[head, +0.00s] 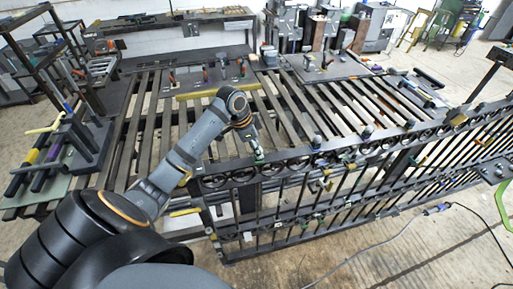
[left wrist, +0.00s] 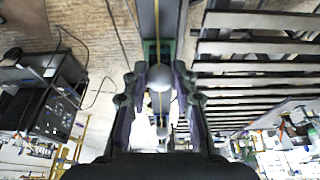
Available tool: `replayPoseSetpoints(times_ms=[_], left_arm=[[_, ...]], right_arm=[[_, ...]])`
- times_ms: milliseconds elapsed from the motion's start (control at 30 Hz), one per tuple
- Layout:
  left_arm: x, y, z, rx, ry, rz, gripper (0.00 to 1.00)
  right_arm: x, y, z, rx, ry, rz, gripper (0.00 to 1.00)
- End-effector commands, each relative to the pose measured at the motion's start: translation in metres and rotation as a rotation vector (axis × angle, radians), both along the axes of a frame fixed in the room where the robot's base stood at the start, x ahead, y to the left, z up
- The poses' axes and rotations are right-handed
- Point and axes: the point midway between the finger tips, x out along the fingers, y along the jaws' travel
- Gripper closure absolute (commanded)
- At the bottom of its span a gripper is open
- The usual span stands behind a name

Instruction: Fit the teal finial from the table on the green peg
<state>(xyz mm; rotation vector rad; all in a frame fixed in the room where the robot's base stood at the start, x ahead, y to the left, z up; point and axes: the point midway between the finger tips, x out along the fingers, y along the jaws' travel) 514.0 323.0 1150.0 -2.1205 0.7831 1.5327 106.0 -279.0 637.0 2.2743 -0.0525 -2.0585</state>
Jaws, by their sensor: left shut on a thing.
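My left gripper (head: 257,150) is over the near left end of the dark gate's top rail (head: 290,155). In the left wrist view its two fingers (left wrist: 160,72) close around a rounded, pale grey-looking piece (left wrist: 160,79), with the rail running away beyond it. Its teal colour cannot be made out there. A small green spot (head: 259,157) shows right under the fingertips at the rail; I cannot tell whether it is the peg, or whether the held piece touches it. My right gripper is not in view.
Several grey knobs (head: 317,141) stand along the rail to the right. The slatted table (head: 140,125) lies behind the gate, with a tool board (head: 207,77) and a left rack (head: 88,140). A cable (head: 375,245) lies on the floor in front.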

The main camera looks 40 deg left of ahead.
Motion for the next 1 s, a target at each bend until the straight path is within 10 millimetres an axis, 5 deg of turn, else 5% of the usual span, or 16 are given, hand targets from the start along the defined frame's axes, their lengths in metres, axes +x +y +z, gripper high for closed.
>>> replayPoseSetpoints(times_ms=[33, 67, 233, 633, 1000], left_arm=[[0.000, 0.000, -0.001, -0.001, -0.001, 0.000, 1.00], [0.000, 0.000, -0.001, -0.001, -0.001, 0.000, 0.70], [0.000, 0.000, 0.000, -0.001, -0.001, 0.000, 0.47], [-0.002, 0.002, 0.009, 0.001, -0.001, 0.001, 0.46], [-0.022, 0.020, 0.088, 0.005, -0.002, 0.000, 0.46]], right_arm=[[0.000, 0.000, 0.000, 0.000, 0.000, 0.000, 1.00], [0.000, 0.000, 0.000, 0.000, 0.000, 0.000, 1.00], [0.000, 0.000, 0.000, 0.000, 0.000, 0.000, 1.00], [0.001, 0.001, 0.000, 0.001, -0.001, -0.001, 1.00], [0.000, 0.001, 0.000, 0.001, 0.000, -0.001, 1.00]])
